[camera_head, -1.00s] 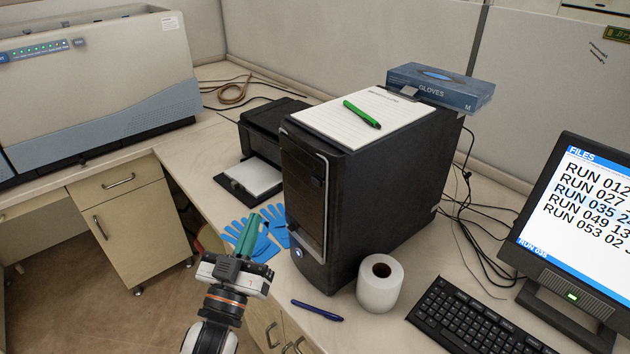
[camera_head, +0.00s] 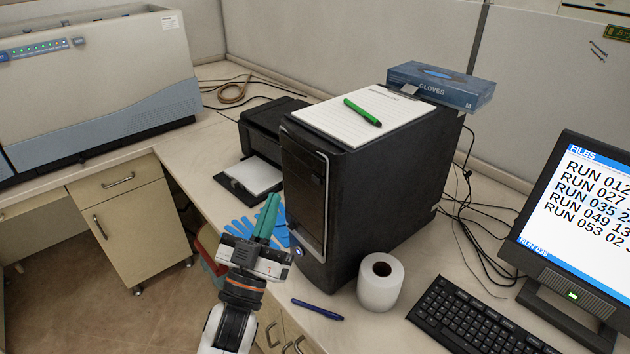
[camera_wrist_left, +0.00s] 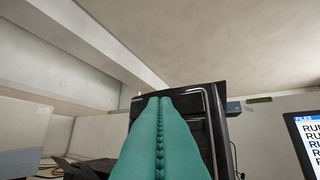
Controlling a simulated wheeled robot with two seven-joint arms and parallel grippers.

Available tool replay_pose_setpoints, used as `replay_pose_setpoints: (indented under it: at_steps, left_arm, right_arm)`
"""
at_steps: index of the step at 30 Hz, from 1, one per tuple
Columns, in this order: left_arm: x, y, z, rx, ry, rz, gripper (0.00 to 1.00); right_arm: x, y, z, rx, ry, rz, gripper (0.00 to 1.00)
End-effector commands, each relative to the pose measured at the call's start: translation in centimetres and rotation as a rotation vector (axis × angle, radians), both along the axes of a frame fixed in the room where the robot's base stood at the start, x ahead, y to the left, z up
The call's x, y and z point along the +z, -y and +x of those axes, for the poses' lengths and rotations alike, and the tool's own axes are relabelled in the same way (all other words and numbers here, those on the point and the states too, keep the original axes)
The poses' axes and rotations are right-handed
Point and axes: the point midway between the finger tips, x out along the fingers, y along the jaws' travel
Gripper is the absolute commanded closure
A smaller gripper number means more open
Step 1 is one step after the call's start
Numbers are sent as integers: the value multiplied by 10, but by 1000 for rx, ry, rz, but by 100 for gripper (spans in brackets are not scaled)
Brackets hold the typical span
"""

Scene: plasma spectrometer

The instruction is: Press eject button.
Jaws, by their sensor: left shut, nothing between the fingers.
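The black computer tower (camera_head: 390,180) stands on the bench with its front panel (camera_head: 304,190) facing left. A round lit button (camera_head: 299,251) shows low on that panel; I cannot make out an eject button. My left gripper (camera_head: 269,198) has green fingers, is shut and empty, and points up just left of the tower's front. In the left wrist view the shut fingers (camera_wrist_left: 160,102) point at the tower's front (camera_wrist_left: 215,110) and hide most of it. I cannot tell whether they touch it. My right gripper is not in view.
Blue gloves (camera_head: 243,227) lie behind my left gripper. A notepad (camera_head: 345,112) with a green pen (camera_head: 362,111) lies on the tower. A paper roll (camera_head: 380,284), blue pen (camera_head: 318,310) and keyboard (camera_head: 470,318) are in front.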

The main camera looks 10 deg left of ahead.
Motion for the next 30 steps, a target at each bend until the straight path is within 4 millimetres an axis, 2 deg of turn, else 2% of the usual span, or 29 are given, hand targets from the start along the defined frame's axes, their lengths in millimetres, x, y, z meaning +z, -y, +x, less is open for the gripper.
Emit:
replay_pose_setpoints:
  at_steps: [6,12,30]
  left_arm:
    - [-1,21,25,-1,1,-3,100]
    - [-1,34,40,0,0,-3,100]
    - [0,39,45,0,-1,-1,100]
  right_arm:
    - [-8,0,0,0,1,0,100]
    - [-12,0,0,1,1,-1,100]
    - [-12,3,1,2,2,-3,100]
